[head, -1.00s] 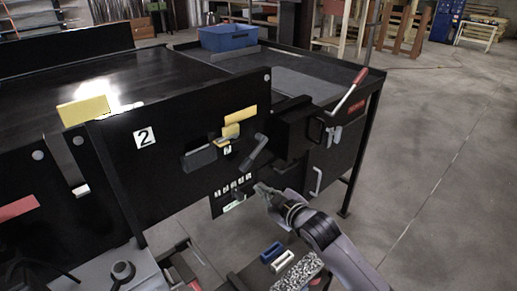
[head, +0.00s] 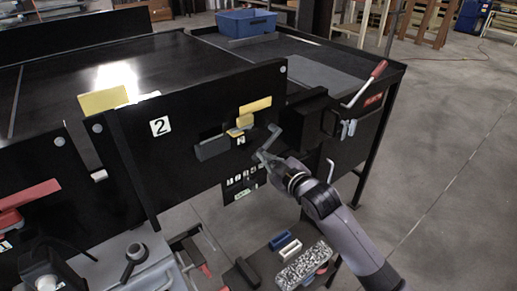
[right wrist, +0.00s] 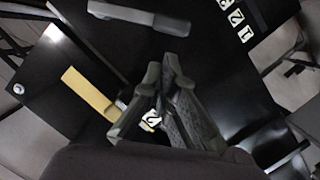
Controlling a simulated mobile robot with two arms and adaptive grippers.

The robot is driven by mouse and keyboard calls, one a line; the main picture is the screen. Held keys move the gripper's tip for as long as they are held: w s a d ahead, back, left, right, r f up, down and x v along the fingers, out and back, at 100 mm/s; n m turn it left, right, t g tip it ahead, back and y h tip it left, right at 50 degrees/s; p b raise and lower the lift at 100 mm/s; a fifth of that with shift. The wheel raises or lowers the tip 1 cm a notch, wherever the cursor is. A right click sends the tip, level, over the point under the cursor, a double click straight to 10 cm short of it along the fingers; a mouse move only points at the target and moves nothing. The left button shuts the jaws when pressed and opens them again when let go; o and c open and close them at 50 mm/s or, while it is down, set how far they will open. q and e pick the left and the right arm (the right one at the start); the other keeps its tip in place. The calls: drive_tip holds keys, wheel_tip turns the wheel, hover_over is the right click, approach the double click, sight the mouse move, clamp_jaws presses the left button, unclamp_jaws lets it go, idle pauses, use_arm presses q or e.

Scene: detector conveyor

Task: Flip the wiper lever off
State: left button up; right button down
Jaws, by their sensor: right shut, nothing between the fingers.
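A grey lever (head: 272,136) stands out from the black panel marked 2 and slants down to the left; I take it as the wiper lever. It also shows as a grey bar across the top of the right wrist view (right wrist: 135,15). My right gripper (head: 259,157) is just below the lever's lower end. In the right wrist view its fingers (right wrist: 163,76) are together with nothing between them, and the lever lies beyond the tips. I cannot tell whether they touch it.
A black box (head: 305,108) and a red-handled lever (head: 364,84) are to the right. A blue bin (head: 246,22) stands on the table behind.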

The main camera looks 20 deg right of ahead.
drive_tip(key=p+x, duration=0.1)
drive_tip(key=x, duration=0.4)
drive_tip(key=shift+w, duration=0.15)
drive_tip(key=shift+f, duration=0.15)
drive_tip(key=shift+f+n, duration=0.25)
drive_tip(key=shift+n, duration=0.05)
